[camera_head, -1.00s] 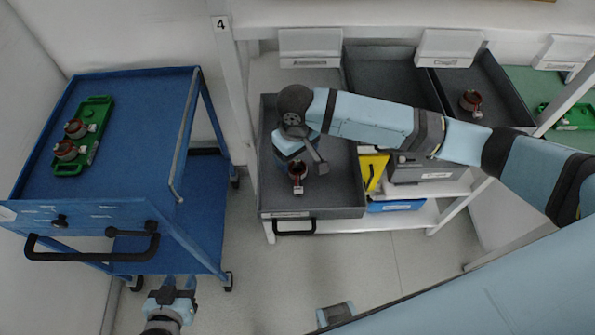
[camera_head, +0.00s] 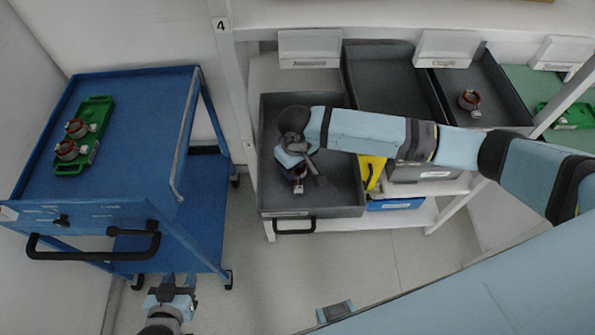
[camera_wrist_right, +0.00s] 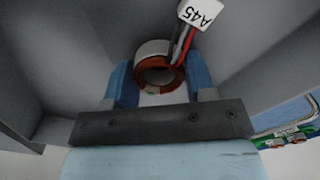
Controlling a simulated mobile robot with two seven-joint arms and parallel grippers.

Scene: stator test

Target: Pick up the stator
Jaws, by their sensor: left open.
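A stator with a reddish-brown ring (camera_head: 299,186) and a white tag is in the front grey bin (camera_head: 342,200), partly hidden by my right gripper (camera_head: 300,172). In the right wrist view the stator (camera_wrist_right: 158,67) shows a pale rim, copper-brown winding and dark and red wires running to a tag marked A45. It lies between the two blue fingers of the right gripper (camera_wrist_right: 160,88). Whether the fingers press on it cannot be told. My left gripper (camera_head: 179,283) is open and empty at the bottom left, below the blue cart.
A blue cart (camera_head: 130,130) at the left carries a green tray (camera_head: 99,110) with two stators. Another stator (camera_head: 469,100) is in the far right grey bin (camera_head: 510,105). Yellow (camera_head: 374,168) and blue (camera_head: 398,204) bins sit on the shelves. The bin walls surround the right gripper.

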